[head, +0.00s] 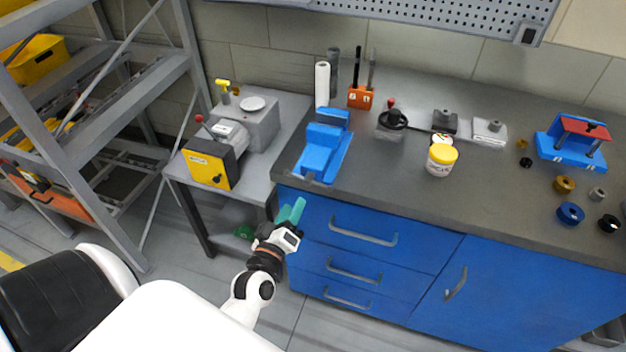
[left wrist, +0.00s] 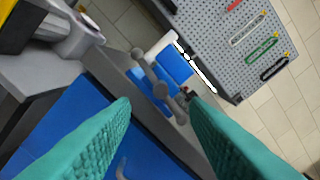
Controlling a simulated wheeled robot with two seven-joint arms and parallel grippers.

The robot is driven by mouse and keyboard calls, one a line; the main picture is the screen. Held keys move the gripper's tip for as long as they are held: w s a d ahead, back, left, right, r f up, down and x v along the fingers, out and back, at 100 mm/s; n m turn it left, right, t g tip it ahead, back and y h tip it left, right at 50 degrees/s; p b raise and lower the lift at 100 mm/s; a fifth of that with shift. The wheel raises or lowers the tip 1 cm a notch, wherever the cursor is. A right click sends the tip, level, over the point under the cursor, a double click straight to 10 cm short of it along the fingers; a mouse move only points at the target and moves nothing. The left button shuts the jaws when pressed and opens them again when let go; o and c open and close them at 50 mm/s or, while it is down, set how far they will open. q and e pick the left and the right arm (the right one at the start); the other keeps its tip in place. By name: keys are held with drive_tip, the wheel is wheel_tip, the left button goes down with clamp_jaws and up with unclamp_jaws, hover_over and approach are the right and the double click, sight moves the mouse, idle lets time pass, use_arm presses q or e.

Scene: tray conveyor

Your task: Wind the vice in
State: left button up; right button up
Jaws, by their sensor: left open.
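The blue vice (head: 323,152) stands on the workbench at its left end, near the front edge. In the left wrist view the vice's blue body (left wrist: 174,66) shows beyond the fingers, with its grey handle bar (left wrist: 158,76) with ball ends in front of it. My left gripper (head: 291,211) is in front of the bench, below and left of the vice, apart from it. Its green fingers are open, and nothing is between them in the left wrist view (left wrist: 160,125). The gap between the vice jaws is unclear. My right gripper is out of view.
The grey worktop (head: 400,190) has clear room right of the vice. A jar with a yellow lid (head: 441,160), an orange tool holder (head: 360,97) and a blue press (head: 572,143) stand on it. A yellow machine (head: 210,165) stands on the side table. Blue drawers (head: 345,240) are below.

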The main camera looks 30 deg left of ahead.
sight(306, 184)
use_arm(q)
drive_tip(key=p+x, duration=0.1)
drive_tip(key=x, duration=0.8)
drive_tip(key=shift+w, duration=0.3)
drive_tip(key=shift+d, duration=0.1)
drive_tip(key=shift+c, duration=0.5)
